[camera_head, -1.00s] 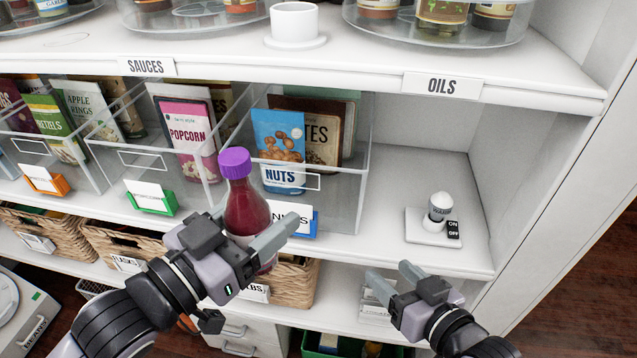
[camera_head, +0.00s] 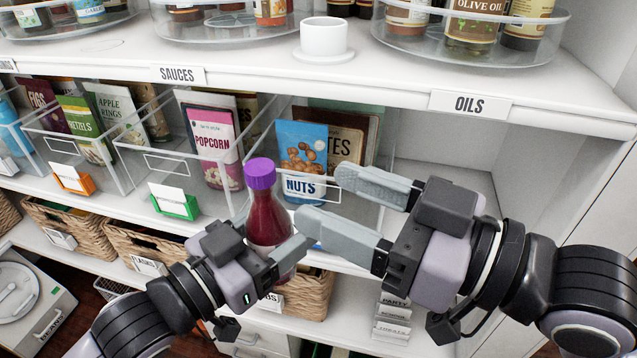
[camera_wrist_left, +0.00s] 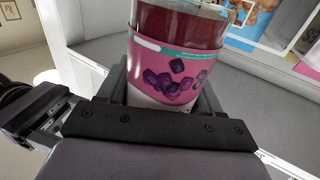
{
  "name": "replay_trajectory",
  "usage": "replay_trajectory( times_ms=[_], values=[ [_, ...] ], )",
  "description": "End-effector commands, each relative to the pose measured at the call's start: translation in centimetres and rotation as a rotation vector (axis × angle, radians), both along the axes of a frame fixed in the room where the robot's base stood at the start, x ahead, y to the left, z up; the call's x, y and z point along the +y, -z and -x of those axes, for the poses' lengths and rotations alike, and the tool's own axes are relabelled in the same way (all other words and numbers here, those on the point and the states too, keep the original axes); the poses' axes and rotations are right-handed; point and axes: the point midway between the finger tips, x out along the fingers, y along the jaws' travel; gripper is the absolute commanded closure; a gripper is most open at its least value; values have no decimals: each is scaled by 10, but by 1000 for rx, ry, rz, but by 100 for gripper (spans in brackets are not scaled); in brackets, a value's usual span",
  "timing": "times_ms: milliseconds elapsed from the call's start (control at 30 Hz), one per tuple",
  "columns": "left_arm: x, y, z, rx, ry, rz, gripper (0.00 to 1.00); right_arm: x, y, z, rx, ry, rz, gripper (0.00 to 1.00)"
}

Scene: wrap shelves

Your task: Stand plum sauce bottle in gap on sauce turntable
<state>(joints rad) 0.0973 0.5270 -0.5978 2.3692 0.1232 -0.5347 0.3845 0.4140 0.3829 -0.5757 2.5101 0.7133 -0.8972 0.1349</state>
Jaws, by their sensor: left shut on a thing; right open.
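The plum sauce bottle (camera_head: 267,217) is dark red with a purple cap. It stands nearly upright in my left gripper (camera_head: 278,262), which is shut on its lower part in front of the shelves. In the left wrist view its pink label (camera_wrist_left: 170,75) shows dark fruit pieces between the jaws. My right gripper (camera_head: 325,202) is open and empty, its fingers pointing left close beside the bottle. The sauce turntable (camera_head: 232,32), clear and round, sits on the upper shelf above the SAUCES label (camera_head: 180,75). Only its front part shows, with bottles at its back and right.
A white cup-like stand (camera_head: 324,40) is between the sauce turntable and the oils turntable (camera_head: 470,52). Another turntable (camera_head: 70,22) is at the left. Clear bins with snack packets (camera_head: 212,140) fill the shelf below. The upper shelf's front edge (camera_head: 340,95) lies above both grippers.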

Motion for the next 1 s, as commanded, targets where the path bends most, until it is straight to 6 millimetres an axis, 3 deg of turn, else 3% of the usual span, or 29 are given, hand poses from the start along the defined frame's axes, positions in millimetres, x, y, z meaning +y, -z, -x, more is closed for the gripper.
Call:
replay_trajectory(
  times_ms=[367, 800, 1000],
  values=[
    [0, -2, 0, -4, 1, 2, 100, 19, -1, -10, 2, -1, -5, 38],
    [0, -2, 0, -4, 1, 2, 100, 83, -1, -43, 1, 0, -2, 38],
    [0, -2, 0, -4, 1, 2, 100, 100, 0, -53, 0, 1, 0, 38]
  ],
)
